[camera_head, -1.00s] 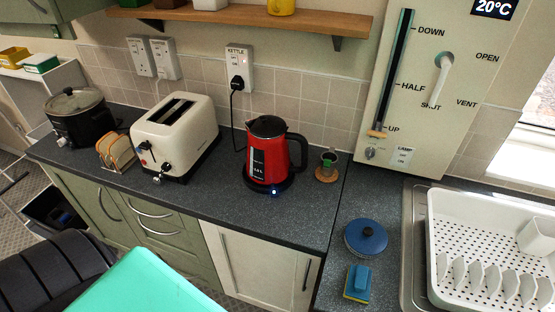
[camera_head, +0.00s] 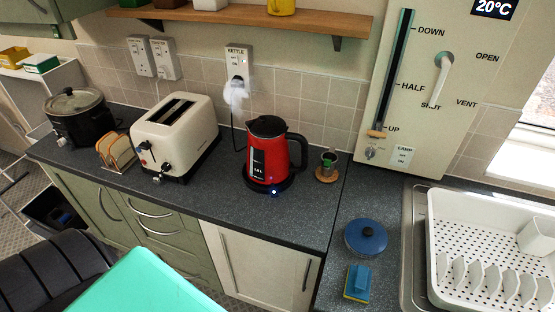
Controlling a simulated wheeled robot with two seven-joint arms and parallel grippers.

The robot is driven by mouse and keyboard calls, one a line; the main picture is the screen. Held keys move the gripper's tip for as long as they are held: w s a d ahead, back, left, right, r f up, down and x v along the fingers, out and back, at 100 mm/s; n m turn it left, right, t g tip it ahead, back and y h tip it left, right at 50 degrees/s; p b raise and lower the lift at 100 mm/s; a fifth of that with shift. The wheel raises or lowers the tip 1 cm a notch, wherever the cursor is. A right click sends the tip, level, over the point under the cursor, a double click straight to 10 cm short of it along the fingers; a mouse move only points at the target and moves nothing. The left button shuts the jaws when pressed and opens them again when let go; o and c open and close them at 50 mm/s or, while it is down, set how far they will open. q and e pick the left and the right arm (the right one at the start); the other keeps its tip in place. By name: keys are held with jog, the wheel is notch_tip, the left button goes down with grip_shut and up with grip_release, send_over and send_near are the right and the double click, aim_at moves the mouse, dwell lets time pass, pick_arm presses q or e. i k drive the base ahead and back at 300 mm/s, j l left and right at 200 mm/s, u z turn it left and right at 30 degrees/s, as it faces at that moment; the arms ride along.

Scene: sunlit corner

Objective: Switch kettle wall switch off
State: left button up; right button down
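The kettle wall switch (camera_head: 238,66) is a white plate labelled KETTLE on the wall behind the counter. A black plug sits in it, now partly hidden by a white puff of steam (camera_head: 236,94). The rocker position is too small to tell. The red and black kettle (camera_head: 268,152) stands upright on its dark base below, with a blue-white light glowing at the base's front. A black cord runs down the wall from the plug. Neither of my grippers is in view.
A cream toaster (camera_head: 176,138), toast rack (camera_head: 117,152) and black slow cooker (camera_head: 79,117) stand left of the kettle. A small cup (camera_head: 328,162) stands to its right. A wooden shelf (camera_head: 240,19) hangs above. The counter in front of the kettle is clear.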

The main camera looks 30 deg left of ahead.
aim_at(234, 59)
jog(key=u, duration=1.3)
